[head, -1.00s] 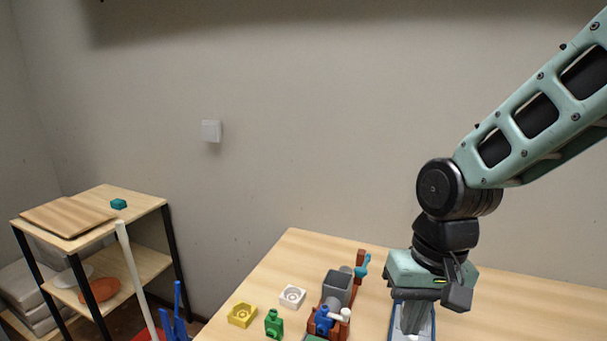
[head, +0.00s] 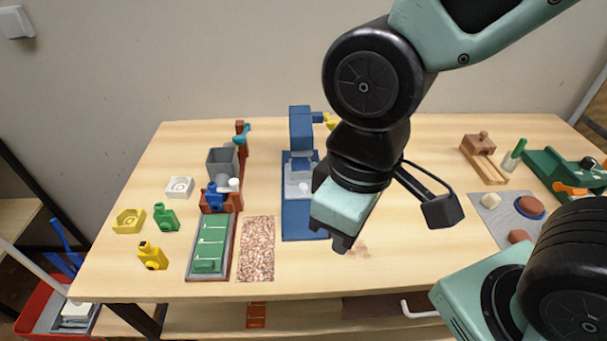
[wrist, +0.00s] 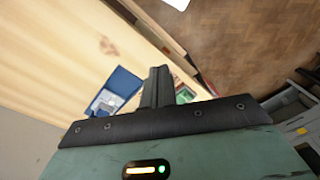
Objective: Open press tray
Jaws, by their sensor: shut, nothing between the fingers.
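The press (head: 301,130) is a blue upright on a long blue base, standing near the middle of the table. A light grey plate (head: 295,190), possibly the tray, lies on the base under the press head with a small pale knob on it. Part of the blue base also shows in the wrist view (wrist: 127,80), left of my fingers. My gripper (head: 341,244) is shut and empty, pointing down above the table just right of the base's front end. My wrist hides part of the base's right side. My fingers also show shut together in the wrist view (wrist: 157,84).
Left of the press are a speckled mat (head: 257,250), a green board (head: 206,255), a grey hopper (head: 222,163) and green and yellow pieces. A wooden block tool (head: 483,157) and a grey mat (head: 490,214) lie at right. Bare tabletop lies right of my gripper.

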